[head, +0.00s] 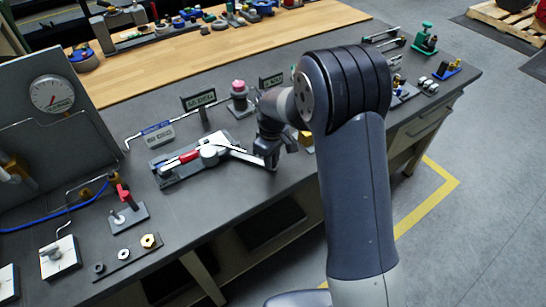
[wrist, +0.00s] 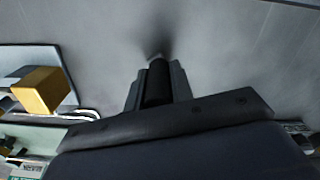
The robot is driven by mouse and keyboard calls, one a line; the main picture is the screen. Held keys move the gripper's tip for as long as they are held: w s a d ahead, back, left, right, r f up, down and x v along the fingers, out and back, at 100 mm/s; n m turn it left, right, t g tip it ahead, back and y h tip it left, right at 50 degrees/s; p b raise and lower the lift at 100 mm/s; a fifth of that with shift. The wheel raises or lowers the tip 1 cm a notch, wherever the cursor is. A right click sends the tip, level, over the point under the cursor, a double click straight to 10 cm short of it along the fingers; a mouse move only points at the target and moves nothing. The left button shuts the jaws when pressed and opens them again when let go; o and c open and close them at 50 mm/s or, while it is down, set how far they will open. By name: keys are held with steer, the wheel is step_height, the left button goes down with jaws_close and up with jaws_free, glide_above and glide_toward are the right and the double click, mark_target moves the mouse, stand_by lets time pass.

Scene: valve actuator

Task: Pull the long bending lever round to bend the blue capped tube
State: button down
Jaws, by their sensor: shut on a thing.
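The bender (head: 195,158) lies on the grey bench top in the head view, with a red part on its left half. Its long lever (head: 242,155) points right, towards my gripper (head: 271,161). My gripper is shut on the lever's dark end grip (wrist: 157,84), which shows between the fingers in the wrist view. Behind the bender is a thin bent tube with a blue section (head: 156,128); I cannot tell if it is the blue capped tube. No tube is clearly seen in the bender, and my wrist hides part of the lever's end.
Small signs (head: 199,99) and a pink-topped fixture (head: 239,95) stand behind the bender. A yellow block (wrist: 40,90) is close to my gripper in the wrist view. A gauge panel (head: 50,125) stands at the left. The bench's front edge is near my gripper.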

steer(key=shift+s+a, duration=0.15)
steer(key=shift+s, duration=0.2)
steer(key=c, duration=1.2)
jaws_free()
steer(key=shift+r, duration=0.1)
step_height(320, 180, up, 11)
steer(key=shift+f+b, duration=0.15)
steer(key=shift+b, duration=0.55)
step_height(320, 180, down, 10)
steer(key=shift+f+p, duration=0.25)
steer(key=shift+p, duration=0.5)
steer(key=shift+w+d+r, duration=0.3)
steer(key=shift+w+r, duration=0.2)
steer(key=shift+w, duration=0.3)
steer(key=shift+s+r, duration=0.15)
steer(key=shift+r, duration=0.45)
